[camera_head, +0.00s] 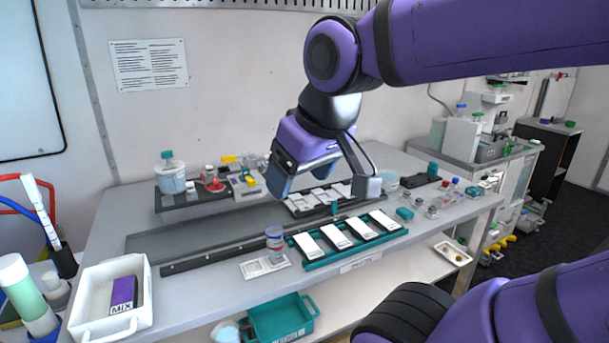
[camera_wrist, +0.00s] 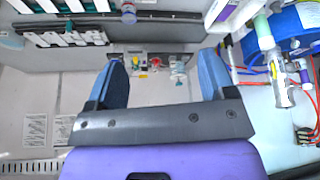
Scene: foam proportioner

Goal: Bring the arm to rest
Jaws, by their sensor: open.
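My arm reaches in from the upper right in the head view, bent at a purple elbow above the bench. My gripper (camera_head: 298,176) hangs in the air above the bench, apart from everything on it. In the wrist view my gripper (camera_wrist: 164,62) shows two blue fingers spread wide apart with nothing between them. The head view hides part of the bench behind the gripper.
The bench (camera_head: 120,220) carries a teal rack (camera_head: 318,265) of white-topped blocks, a clear cup (camera_head: 274,243), and jars at the back shelf. A white bin (camera_head: 80,305) holds a purple box (camera_head: 124,293). A teal crate (camera_head: 262,322) sits below. The wall (camera_head: 240,90) stands behind.

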